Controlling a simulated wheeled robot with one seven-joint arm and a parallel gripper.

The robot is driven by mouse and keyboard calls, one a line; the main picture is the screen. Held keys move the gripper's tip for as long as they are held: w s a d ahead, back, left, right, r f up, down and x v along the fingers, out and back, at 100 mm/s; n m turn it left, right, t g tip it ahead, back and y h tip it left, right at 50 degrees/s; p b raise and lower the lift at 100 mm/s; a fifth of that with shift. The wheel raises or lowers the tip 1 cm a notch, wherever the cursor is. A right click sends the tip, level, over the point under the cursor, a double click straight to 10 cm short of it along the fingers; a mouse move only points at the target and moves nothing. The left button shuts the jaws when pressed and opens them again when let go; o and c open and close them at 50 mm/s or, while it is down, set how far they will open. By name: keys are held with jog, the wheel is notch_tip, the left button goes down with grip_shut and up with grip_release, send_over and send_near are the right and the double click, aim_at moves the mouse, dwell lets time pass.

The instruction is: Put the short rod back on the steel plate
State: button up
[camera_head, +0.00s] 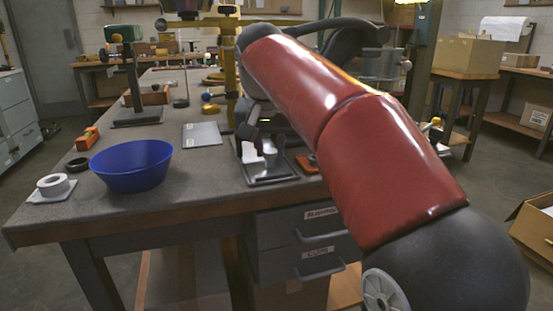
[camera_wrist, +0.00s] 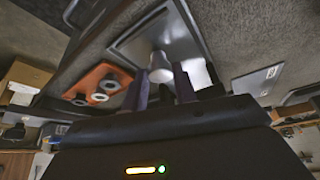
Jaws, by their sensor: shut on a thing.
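My gripper (camera_wrist: 161,82) is shut on a short pale-grey cylinder (camera_wrist: 160,66), which looks like the short rod, between its two dark fingers. In the head view my gripper (camera_head: 266,146) is low over a rimmed dark-grey tray (camera_head: 270,181) near the bench's front edge, with the rod (camera_head: 270,154) partly hidden by a finger. I cannot tell whether the rod touches the tray. A flat grey plate with a small white label, likely the steel plate (camera_head: 202,136), lies bare to the left of the tray. It also shows at the right of the wrist view (camera_wrist: 258,80).
A white piece (camera_wrist: 195,74) is in the tray beside the fingers. An orange holder with rings (camera_wrist: 98,84) lies close by. A blue bowl (camera_head: 132,168), a white roll (camera_head: 53,184) and an orange block (camera_head: 88,138) are on the left. Bench between bowl and plate is clear.

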jog(key=shift+f, duration=0.2)
jog(key=shift+f, duration=0.2)
jog(key=o, duration=1.1)
jog(key=shift+c, duration=0.2)
jog(key=p+v, duration=0.3)
jog(key=v, duration=0.9)
jog(key=shift+r, duration=0.25)
